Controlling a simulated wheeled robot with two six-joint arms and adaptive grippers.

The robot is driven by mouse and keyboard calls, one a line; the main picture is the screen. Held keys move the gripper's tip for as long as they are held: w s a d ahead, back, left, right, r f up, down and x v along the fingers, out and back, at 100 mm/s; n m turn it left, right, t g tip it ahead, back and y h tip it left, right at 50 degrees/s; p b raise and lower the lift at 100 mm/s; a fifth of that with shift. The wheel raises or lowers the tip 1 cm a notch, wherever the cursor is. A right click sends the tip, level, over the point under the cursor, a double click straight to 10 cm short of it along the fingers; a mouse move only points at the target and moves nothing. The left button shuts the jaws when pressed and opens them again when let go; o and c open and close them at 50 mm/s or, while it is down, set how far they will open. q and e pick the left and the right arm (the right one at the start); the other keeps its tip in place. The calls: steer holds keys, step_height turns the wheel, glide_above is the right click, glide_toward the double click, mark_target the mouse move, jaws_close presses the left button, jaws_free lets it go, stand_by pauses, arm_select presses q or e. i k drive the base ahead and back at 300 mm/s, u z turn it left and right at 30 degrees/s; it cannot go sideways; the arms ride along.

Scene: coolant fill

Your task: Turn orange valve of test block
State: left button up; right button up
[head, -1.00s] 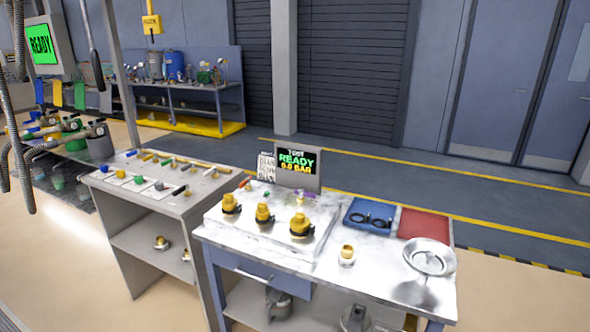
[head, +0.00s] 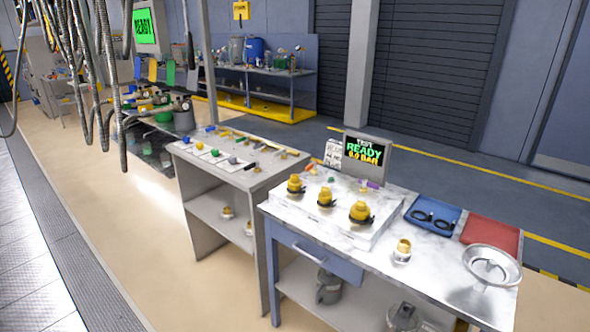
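The test block is a white slab (head: 338,228) on the right-hand bench, with three yellow-capped fittings (head: 325,197) in a row along it. Small coloured parts stand along its back edge. One is a small orange part (head: 311,168) at the back left, too small to tell whether it is the valve handle or how it is turned. A green part (head: 330,180) and a purple part (head: 373,184) are also there. A test screen (head: 366,157) behind the block reads READY and 6.0 BAR. Neither of my grippers is in view.
The bench also holds a loose yellow-topped fitting (head: 402,251), a blue tray (head: 447,210), a red tray (head: 497,231) and a round metal dish (head: 492,265). A grey table (head: 262,178) with small parts stands to the left. Hoses (head: 95,70) hang at upper left. Open floor lies in front.

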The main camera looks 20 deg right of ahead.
mark_target(312, 165)
steer(key=z, duration=0.6)
steer(key=k, duration=0.15)
steer(key=u, duration=1.15)
steer(key=i, duration=1.3)
steer(key=z, duration=1.15)
steer(key=i, duration=0.8)
steer(key=z, duration=0.85)
